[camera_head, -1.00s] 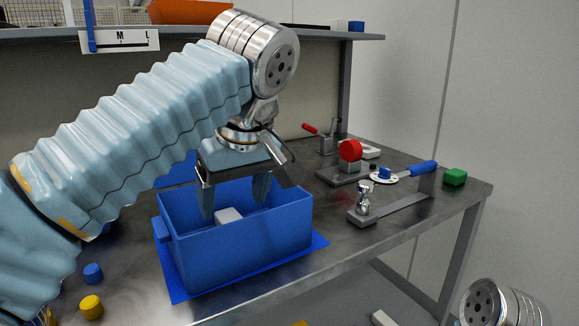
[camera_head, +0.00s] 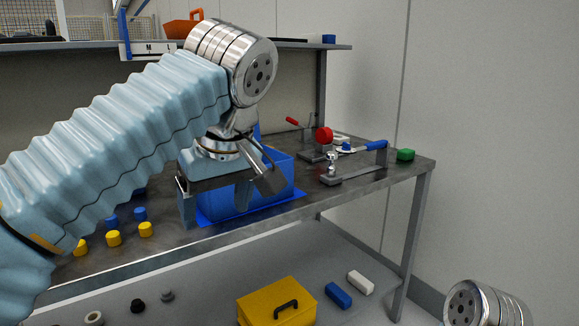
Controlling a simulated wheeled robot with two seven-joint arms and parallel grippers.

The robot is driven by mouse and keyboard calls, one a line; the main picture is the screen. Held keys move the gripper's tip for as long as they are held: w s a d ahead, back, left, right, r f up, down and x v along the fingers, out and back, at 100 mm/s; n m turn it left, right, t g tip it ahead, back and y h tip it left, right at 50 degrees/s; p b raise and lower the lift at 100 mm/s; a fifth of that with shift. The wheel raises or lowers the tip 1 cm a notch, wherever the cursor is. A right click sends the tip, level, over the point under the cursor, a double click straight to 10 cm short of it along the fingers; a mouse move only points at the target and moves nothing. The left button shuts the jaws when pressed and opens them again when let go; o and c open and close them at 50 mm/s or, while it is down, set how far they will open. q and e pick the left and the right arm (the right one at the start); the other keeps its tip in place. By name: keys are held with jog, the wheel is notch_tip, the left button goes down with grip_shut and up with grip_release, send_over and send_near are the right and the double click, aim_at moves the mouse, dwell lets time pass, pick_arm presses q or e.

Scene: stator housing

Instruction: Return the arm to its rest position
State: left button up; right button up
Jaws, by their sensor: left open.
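My left arm (camera_head: 110,140) comes in from the left, wrapped in a pale blue ribbed sleeve with a silver wrist joint. My left gripper (camera_head: 215,212) points down in front of the blue bin (camera_head: 275,185), with its fingers apart and nothing seen between them. The bin stands on a blue mat (camera_head: 250,211) on the grey workbench and is partly hidden by the gripper and wrist. Of my right arm only a silver joint (camera_head: 485,303) shows at the lower right; its gripper is out of view.
Blue and yellow cylinders (camera_head: 113,238) lie on the bench at left. A yellow toolbox (camera_head: 277,302) stands on the floor below. A shelf (camera_head: 290,45) runs behind.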

pick_arm(q)
jog(key=w+d+f+m, duration=0.2)
jog(key=w+f, duration=0.1)
jog(key=f, duration=0.4)
jog(key=w+d+f+m+g+h, duration=0.1)
jog(key=w+f, duration=0.2)
jog(key=f, duration=0.3)
jog(key=w+d+f+m, duration=0.2)
jog(key=w+f, duration=0.2)
jog(key=f, duration=0.3)
notch_tip(320, 180, down, 21)
jog(key=m+g+h, duration=0.2)
jog(key=h, duration=0.1)
jog(key=s+a+f+h, duration=0.1)
jog(key=s+f, duration=0.4)
jog(key=f, duration=0.4)
jog(key=s+a+f+h, duration=0.1)
jog(key=s+f, duration=0.5)
jog(key=f, duration=0.3)
jog(key=s+a+f+n, duration=0.1)
jog(key=s+a+f, duration=0.2)
jog(key=s+f, duration=0.3)
jog(key=s, duration=0.4)
jog(key=shift+s+h, duration=0.2)
jog(key=shift+h, duration=0.2)
